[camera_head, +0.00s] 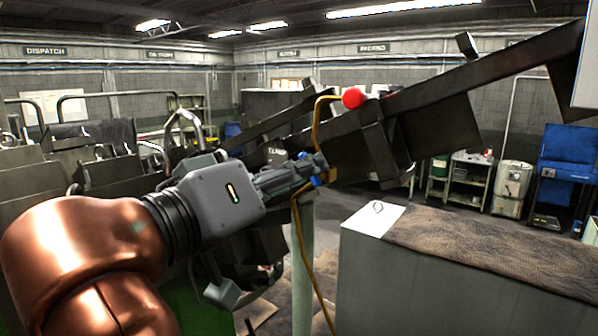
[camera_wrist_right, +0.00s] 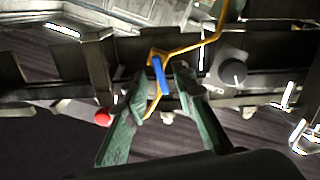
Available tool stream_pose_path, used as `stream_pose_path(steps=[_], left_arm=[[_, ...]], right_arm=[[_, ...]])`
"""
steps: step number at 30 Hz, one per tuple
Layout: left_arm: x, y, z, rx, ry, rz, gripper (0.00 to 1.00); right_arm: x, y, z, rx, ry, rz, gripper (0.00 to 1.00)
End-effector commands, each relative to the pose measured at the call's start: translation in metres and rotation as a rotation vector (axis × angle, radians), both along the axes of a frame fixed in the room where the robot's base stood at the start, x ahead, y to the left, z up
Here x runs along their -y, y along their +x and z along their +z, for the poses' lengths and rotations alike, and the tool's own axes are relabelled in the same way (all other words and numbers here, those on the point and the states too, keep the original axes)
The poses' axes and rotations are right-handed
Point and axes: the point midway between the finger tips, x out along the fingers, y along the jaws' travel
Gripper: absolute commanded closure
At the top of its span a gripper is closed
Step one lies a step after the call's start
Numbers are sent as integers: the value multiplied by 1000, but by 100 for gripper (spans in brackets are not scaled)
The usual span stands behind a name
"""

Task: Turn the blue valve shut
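The blue valve handle (camera_wrist_right: 161,76) shows in the wrist view as a narrow bar, slightly tilted, on a yellow pipe (camera_wrist_right: 188,49). In the head view, blue parts of the valve (camera_head: 316,181) show at the yellow pipe, partly hidden by my right gripper (camera_head: 316,164). My right gripper (camera_wrist_right: 160,78) is open, its two fingers apart with the blue handle seen between their tips. Gaps show on both sides of the handle; I cannot tell how deep it sits between the fingers. My left gripper is not in view.
A red ball-shaped knob (camera_head: 353,97) stands just above the valve on a long dark slanted beam (camera_head: 480,70). A pale post (camera_head: 303,260) rises below the valve. A grey block with a brown mat (camera_head: 490,245) stands at the right. Blue cabinets (camera_head: 568,160) are far off.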

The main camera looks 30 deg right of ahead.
Motion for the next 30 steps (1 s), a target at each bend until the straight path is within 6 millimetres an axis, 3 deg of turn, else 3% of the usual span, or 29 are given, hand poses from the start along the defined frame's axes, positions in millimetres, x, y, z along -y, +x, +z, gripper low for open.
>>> stream_pose_path(steps=[5,15,30], left_arm=[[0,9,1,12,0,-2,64],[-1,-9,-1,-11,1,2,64],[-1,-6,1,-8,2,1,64]], right_arm=[[0,0,0,-1,0,-1,76],[0,0,0,-1,0,-1,99],[0,1,0,-21,-8,-1,100]])
